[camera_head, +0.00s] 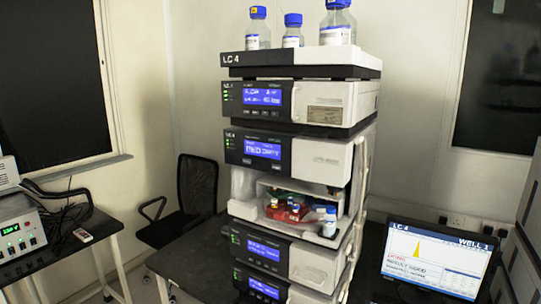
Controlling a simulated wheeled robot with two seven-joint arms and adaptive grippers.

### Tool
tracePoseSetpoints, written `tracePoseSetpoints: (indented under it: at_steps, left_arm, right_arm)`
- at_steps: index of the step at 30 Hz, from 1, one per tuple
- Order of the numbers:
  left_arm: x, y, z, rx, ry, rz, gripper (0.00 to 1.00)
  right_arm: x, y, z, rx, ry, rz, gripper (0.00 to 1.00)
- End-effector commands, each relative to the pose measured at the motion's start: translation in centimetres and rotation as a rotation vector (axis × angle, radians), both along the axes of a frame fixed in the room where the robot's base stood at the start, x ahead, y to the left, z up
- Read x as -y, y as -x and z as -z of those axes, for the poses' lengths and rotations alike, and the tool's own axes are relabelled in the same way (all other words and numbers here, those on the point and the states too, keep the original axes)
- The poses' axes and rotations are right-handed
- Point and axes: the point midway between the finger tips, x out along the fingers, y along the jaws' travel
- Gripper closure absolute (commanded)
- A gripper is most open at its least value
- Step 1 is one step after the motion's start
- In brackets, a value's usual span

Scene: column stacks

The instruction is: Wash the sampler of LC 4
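The LC 4 stack (300,61) stands in the middle, a tall column of white and dark modules with its name on the top tray's front. Its sampler bay (255,217) is an open compartment partway down. In it are a red tray (285,214) with small coloured-cap vials and, at the right, a small white bottle with a blue cap (328,221). The module above, with a blue screen (262,150), also reads LC 4; its screen text is hard to read. Neither of my grippers is in view.
Several blue-capped bottles (258,30) stand on the top tray. At left a table holds a power unit (20,238) and a remote (83,236). A black chair (196,185) stands behind.

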Motion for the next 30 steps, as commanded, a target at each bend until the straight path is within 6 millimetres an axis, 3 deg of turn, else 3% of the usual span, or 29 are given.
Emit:
tracePoseSetpoints:
  at_steps: [7, 12, 30]
  left_arm:
    - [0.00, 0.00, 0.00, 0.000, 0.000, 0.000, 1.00]
    - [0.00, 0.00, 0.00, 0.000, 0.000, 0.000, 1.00]
    - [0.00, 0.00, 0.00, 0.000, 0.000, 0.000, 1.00]
  right_arm:
    - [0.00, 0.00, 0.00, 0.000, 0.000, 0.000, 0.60]
    - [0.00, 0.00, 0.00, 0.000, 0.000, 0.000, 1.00]
    - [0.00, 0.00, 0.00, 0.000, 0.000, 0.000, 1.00]
